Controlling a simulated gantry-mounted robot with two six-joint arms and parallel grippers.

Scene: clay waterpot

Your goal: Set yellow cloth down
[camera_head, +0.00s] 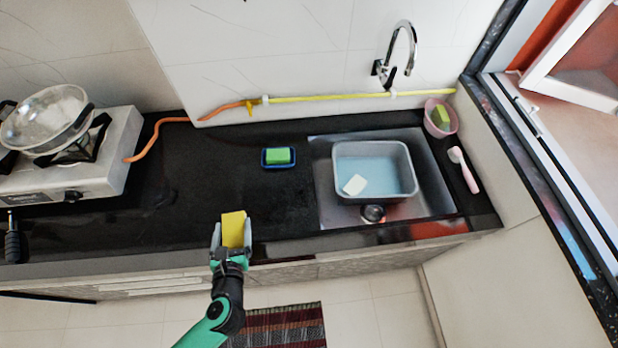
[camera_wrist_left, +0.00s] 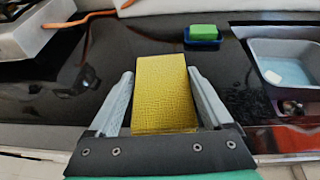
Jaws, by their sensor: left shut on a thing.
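The yellow cloth (camera_head: 233,228) is a small folded block at the front edge of the black counter (camera_head: 200,185). My left gripper (camera_head: 231,236) is shut on it, one finger on each side. In the left wrist view the cloth (camera_wrist_left: 161,90) stands out between the two fingers of the left gripper (camera_wrist_left: 161,100), its woven face toward the camera. I cannot tell whether its far end touches the counter. My right gripper is in neither view.
A green sponge in a blue dish (camera_head: 278,158) sits beyond the cloth. A grey tub (camera_head: 345,152) of water stands in the sink at right. A stove (camera_head: 110,160) with a pan is at left. The counter between stove and sponge is clear.

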